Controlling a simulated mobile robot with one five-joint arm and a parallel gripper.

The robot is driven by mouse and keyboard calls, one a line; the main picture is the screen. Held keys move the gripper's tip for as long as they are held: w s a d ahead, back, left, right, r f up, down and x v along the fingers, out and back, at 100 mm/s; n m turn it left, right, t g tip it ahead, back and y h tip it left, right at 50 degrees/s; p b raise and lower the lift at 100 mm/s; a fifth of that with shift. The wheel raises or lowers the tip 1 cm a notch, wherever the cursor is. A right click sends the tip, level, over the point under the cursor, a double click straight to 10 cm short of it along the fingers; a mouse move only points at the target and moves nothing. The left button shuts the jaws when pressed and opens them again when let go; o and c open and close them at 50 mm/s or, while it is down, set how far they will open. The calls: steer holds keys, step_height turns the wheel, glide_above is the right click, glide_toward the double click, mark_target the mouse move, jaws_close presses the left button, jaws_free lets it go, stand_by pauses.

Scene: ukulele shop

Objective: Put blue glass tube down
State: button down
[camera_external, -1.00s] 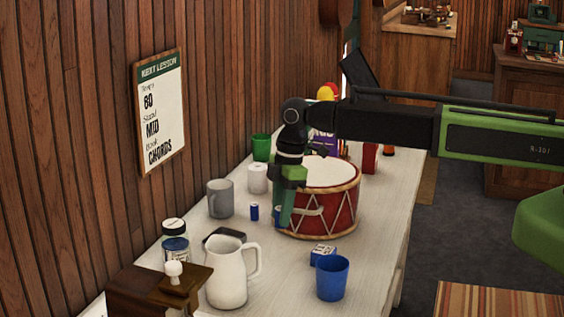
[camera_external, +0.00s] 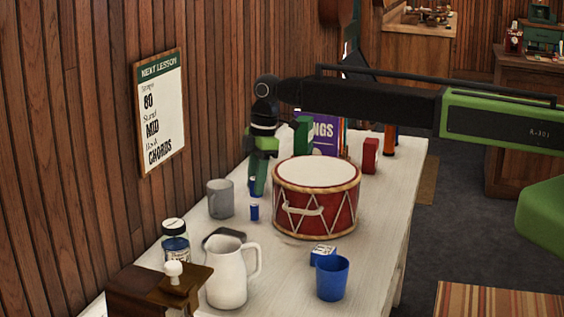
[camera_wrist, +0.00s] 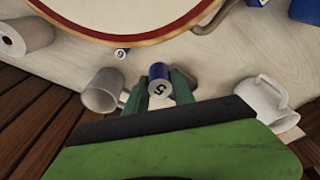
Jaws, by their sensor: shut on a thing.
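My gripper (camera_external: 256,182) points down over the table, left of the drum, and is shut on a blue glass tube (camera_wrist: 158,74). In the wrist view the tube sits between the green jaws, its pale end marked 5 towards the camera.
The grey mug (camera_external: 220,199) stands close left of the gripper. The red drum (camera_external: 317,205) stands close right. A white pitcher (camera_external: 227,275), dark flat object (camera_external: 222,236), blue cup (camera_external: 332,278) and small blue-white box (camera_external: 322,252) are nearer. The wooden wall runs along the left.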

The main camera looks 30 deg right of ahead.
steer(key=a+f+b, duration=0.2)
steer(key=a, duration=0.1)
steer(key=s+a+f+b, duration=0.1)
steer(key=a+f, duration=0.1)
steer(key=a, duration=0.1)
steer(key=s+a+f+b, duration=0.1)
steer(key=a+f+b, duration=0.1)
steer(key=a, duration=0.1)
steer(key=shift+s+a+f+b, duration=0.15)
steer(key=shift+a+f+b, duration=0.15)
steer(key=shift+a, duration=0.1)
steer(key=shift+s+a, duration=0.2)
steer(key=shift+a, duration=0.15)
step_height(320, 180, down, 4)
steer(key=b, duration=0.4)
steer(key=shift+f, duration=0.15)
steer(key=shift+r, duration=0.2)
steer(key=shift+f, duration=0.15)
steer(key=c, duration=1.5)
jaws_free()
steer(key=shift+o, duration=0.8)
